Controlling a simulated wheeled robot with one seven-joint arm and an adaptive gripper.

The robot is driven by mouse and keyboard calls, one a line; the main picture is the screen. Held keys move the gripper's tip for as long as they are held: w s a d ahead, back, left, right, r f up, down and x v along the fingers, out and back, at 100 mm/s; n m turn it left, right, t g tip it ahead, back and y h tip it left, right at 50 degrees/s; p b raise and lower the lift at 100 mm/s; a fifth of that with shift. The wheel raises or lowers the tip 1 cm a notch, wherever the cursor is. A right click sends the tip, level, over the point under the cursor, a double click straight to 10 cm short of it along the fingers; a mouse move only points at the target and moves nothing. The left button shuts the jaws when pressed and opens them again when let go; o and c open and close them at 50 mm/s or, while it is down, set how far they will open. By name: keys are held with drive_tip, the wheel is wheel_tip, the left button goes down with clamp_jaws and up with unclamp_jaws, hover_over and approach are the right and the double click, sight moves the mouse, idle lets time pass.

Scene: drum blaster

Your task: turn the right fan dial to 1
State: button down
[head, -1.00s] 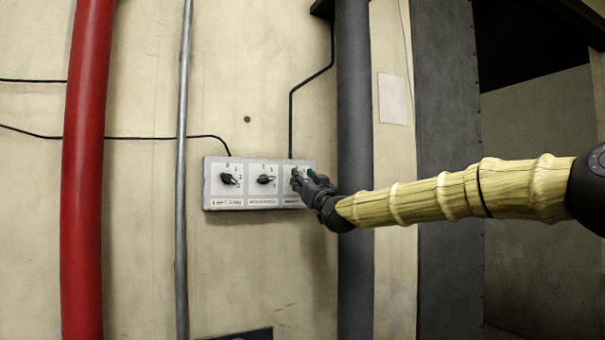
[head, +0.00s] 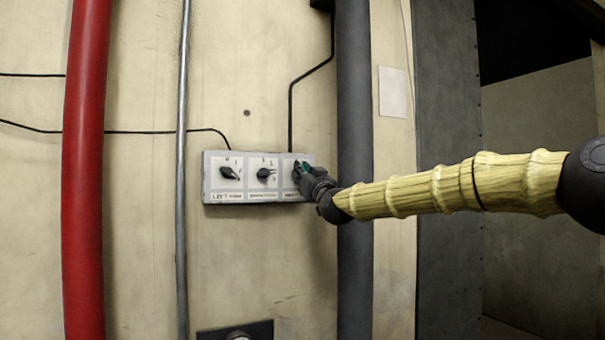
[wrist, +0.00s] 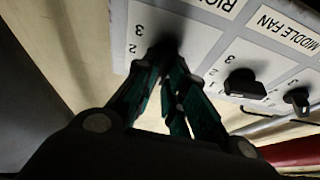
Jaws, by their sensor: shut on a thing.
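The control panel (head: 250,198) is a grey box on the wall with three black dials on white plates. The right fan dial (wrist: 165,48) is dark and sits between my fingertips in the wrist view, mostly hidden. My gripper (head: 302,170) is shut on it at the panel's right end. It also shows in the wrist view (wrist: 170,65), where the panel appears upside down. The numbers 2 and 3 show beside this dial; its pointing direction is hidden. The middle fan dial (head: 265,173) and the left dial (head: 229,173) are untouched.
A dark grey pipe (head: 354,250) runs vertically just right of the panel, behind my arm. A thin metal pipe (head: 181,220) and a thick red pipe (head: 83,200) stand to the left. A black cable (head: 290,110) runs down to the panel. The wall below is mostly bare.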

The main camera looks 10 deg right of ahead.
drive_tip(key=shift+r+m+b, duration=0.1)
drive_tip(key=shift+m+b, duration=0.3)
drive_tip(key=shift+m, duration=0.1)
drive_tip(key=shift+d+r+m+h+b, duration=0.1)
drive_tip(key=shift+m+h+b, duration=1.15)
drive_tip(key=shift+m, duration=1.25)
drive_tip(key=shift+d+r+m+h+b, duration=0.1)
drive_tip(key=shift+m+h+b, duration=0.6)
drive_tip(key=shift+m+h, duration=1.4)
drive_tip(key=shift+m+y, duration=0.45)
drive_tip(key=shift+m, duration=0.25)
drive_tip(key=c, duration=1.5)
unclamp_jaws()
drive_tip(key=shift+w+f, duration=0.1)
drive_tip(key=shift+f, duration=0.1)
drive_tip(key=shift+f, duration=0.1)
